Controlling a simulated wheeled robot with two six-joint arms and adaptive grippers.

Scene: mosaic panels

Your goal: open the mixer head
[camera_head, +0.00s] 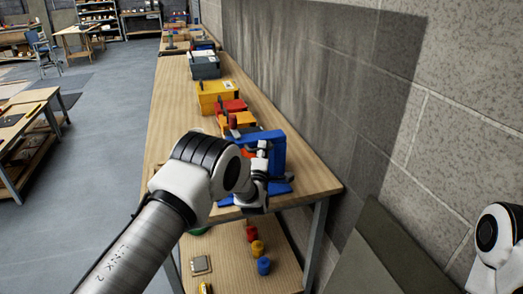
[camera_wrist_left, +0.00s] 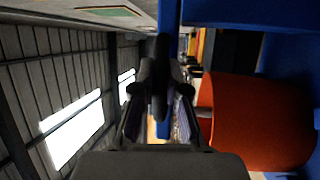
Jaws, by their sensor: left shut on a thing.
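The blue mixer (camera_head: 278,150) stands on the long wooden bench, partly hidden behind my left arm. My left gripper (camera_head: 262,150) is at its near side. In the left wrist view, the fingers of my left gripper (camera_wrist_left: 160,95) are shut on a narrow blue part (camera_wrist_left: 164,125) of the mixer. A large orange-red rounded piece (camera_wrist_left: 255,120) is beside the fingers, with more blue mixer body (camera_wrist_left: 245,14) along the top edge. Whether the head is raised is hard to tell. My right gripper is out of view; only part of that arm shows at the right edge.
The wooden bench (camera_head: 170,135) runs along a grey block wall (camera_head: 330,85). A yellow box (camera_head: 214,94) and other coloured machines stand beyond the mixer. A lower shelf (camera_head: 225,262) holds red, yellow and blue knobs.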

